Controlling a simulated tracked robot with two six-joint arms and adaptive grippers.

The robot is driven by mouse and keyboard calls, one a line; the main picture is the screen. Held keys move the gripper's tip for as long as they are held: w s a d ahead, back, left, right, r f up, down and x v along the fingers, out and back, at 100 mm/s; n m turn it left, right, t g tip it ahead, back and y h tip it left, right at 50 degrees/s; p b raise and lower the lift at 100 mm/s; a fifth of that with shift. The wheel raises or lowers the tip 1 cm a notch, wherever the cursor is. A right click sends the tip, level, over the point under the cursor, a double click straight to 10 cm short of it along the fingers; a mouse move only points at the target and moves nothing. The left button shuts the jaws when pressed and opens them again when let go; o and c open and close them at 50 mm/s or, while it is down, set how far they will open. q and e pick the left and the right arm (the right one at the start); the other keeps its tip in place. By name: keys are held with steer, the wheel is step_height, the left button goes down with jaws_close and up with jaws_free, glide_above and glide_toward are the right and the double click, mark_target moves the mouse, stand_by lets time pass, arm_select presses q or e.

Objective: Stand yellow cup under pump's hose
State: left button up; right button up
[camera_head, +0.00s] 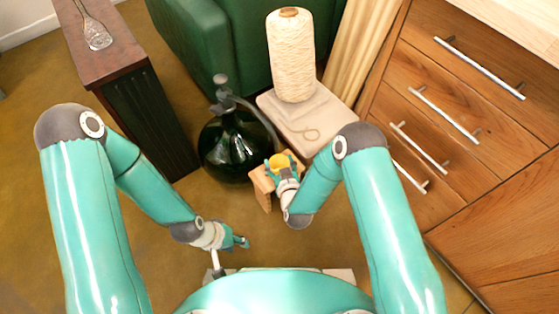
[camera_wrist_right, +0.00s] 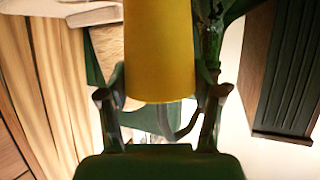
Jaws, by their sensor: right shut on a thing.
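The yellow cup (camera_head: 280,160) is in my right gripper (camera_head: 284,169), at the middle of the head view. In the right wrist view the yellow cup (camera_wrist_right: 160,50) fills the space between the two fingers, which are shut on it. The pump (camera_head: 221,84) sits on a dark green glass bottle (camera_head: 228,150), to the left of the cup. Its thin dark hose (camera_head: 252,113) curves right and down toward the cup; where its end lies relative to the cup is unclear. My left gripper (camera_head: 241,242) is low, away from the cup, and its opening is too small to judge.
A small wooden stand (camera_head: 263,188) is beside the right gripper. A cone of cream yarn (camera_head: 291,55) stands on a pale block (camera_head: 325,112) behind. Wooden drawers (camera_head: 450,100) rise on the right; a dark cabinet (camera_head: 145,115) stands on the left. Floor is clear near my left gripper.

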mark_target(277, 161)
steer(key=w, duration=0.2)
steer(key=w+a, duration=0.1)
steer(key=w, duration=0.1)
steer(key=shift+f+b, duration=0.2)
steer(key=shift+b, duration=0.15)
step_height(277, 161, down, 3)
steer(key=shift+f+b, duration=0.15)
steer(key=shift+b, duration=0.6)
steer(key=o, duration=1.2)
